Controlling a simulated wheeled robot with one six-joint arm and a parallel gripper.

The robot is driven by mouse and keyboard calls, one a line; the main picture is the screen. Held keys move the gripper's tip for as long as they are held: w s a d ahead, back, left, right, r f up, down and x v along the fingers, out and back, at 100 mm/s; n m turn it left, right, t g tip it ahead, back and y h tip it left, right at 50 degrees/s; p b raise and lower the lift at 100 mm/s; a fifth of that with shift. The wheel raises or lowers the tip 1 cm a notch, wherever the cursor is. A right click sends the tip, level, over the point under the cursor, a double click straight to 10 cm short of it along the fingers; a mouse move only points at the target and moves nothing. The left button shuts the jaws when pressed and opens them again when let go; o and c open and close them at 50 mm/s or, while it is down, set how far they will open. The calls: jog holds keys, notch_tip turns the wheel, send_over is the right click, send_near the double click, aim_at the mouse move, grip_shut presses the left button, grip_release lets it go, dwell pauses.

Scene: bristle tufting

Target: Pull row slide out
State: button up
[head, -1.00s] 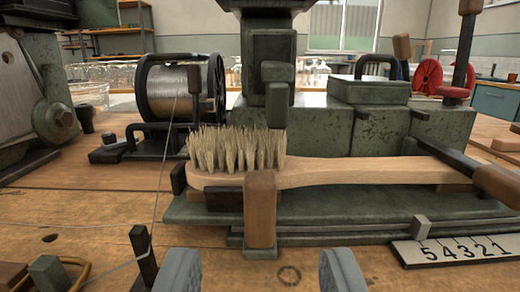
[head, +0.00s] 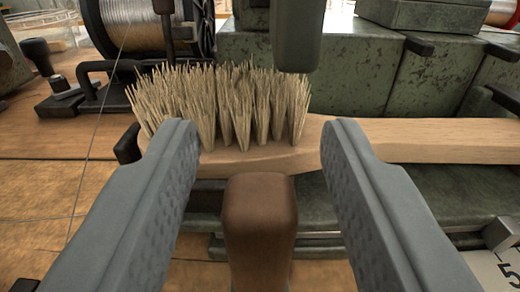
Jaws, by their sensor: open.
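The row slide's wooden handle (head: 260,225) appears to be the upright brown block at the front of the green machine bed; which part the task calls the row slide is not labelled. My gripper (head: 260,140) is open, with one grey finger on each side of this handle and clear gaps on both sides. Behind the handle lies a wooden brush (head: 400,140) with pale bristle tufts (head: 225,105) on its head, its handle running to the right. The lower part of the brown handle is cut off by the frame's bottom edge.
A wire spool (head: 150,30) stands behind at the left, with a thin wire running down. Green machine blocks (head: 390,75) stand behind the brush. A dark green vertical part (head: 297,35) hangs over the bristles. A numbered scale (head: 500,272) sits at the lower right.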

grip_shut()
jog(key=d, duration=1.2)
grip_release()
jog(key=shift+d, duration=0.25)
jog(key=shift+s, duration=0.15)
